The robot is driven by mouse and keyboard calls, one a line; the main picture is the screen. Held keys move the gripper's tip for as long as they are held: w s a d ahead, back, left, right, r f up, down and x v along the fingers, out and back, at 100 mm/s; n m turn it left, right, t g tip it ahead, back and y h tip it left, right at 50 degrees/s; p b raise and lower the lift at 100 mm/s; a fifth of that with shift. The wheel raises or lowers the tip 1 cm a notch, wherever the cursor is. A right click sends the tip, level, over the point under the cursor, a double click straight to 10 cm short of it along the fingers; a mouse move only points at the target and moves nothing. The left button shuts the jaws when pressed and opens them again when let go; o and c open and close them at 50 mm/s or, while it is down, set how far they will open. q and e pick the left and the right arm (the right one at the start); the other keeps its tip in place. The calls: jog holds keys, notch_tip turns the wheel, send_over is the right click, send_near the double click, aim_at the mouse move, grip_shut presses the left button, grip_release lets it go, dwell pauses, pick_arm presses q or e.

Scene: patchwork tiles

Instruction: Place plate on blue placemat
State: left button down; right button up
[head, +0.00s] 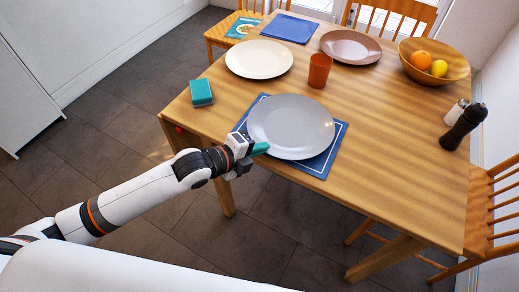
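A grey plate (291,122) is at the near left edge of the table, over a blue placemat (322,165) with a white border line. The plate hides most of that mat; I cannot tell whether it rests fully on it. My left gripper (259,149) is at the plate's near left rim, its teal fingertip overlapping the rim in the picture. I cannot tell whether the fingers are closed on the rim. A second blue placemat (289,27) lies bare at the far edge. A cream plate (259,59) and a brownish plate (350,47) lie near it. My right gripper is not in view.
An orange cup (319,70) stands mid-table. A teal sponge-like block (201,92) lies at the left edge. A wooden fruit bowl (452,62), a shaker (456,112) and a dark pepper mill (463,127) stand right. Chairs surround the table (400,170); its near right is clear.

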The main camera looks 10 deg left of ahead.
pick_arm(q)
jog(key=shift+f, duration=0.3)
jog(key=c, duration=1.9)
grip_release()
jog(key=shift+f, duration=0.1)
jog(key=shift+c, duration=0.2)
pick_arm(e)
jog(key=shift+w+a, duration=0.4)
pick_arm(q)
jog(key=v, duration=1.2)
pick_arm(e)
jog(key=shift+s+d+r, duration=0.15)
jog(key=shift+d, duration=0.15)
